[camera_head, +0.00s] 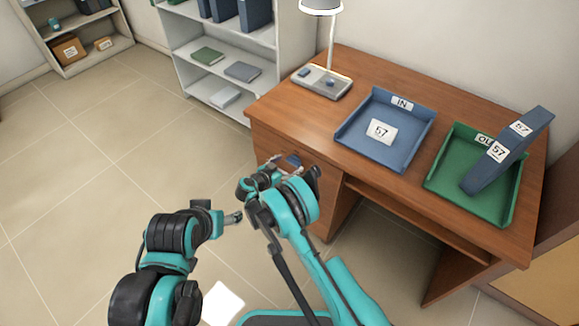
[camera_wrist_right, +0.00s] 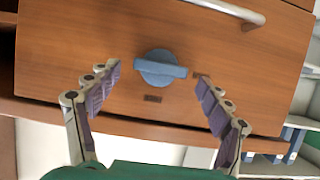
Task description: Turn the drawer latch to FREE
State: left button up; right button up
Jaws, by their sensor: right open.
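The drawer latch (camera_wrist_right: 160,68) is a round blue knob with a raised bar across it, on the wooden drawer front (camera_wrist_right: 70,50). In the right wrist view its bar lies nearly level, and small dark marks beside and below it are too small to read. A bit of the latch (camera_head: 293,159) also shows in the head view. My right gripper (camera_wrist_right: 159,77) is open, with one finger on each side of the latch and gaps between. My left gripper (camera_head: 232,217) is over the floor, left of the desk; its jaws are too unclear to judge.
A metal drawer handle (camera_wrist_right: 228,11) is above the latch. The desk (camera_head: 298,110) bears a lamp (camera_head: 322,80), a blue IN tray (camera_head: 352,132), a green tray (camera_head: 437,182) and a blue binder (camera_head: 510,150). A shelf (camera_head: 190,45) stands behind; floor at left is clear.

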jog(key=shift+w+d+f, duration=0.15)
jog(key=shift+w+d, duration=0.05)
jog(key=shift+w, duration=0.1)
jog(key=c, duration=1.1)
jog(key=shift+c, duration=0.2)
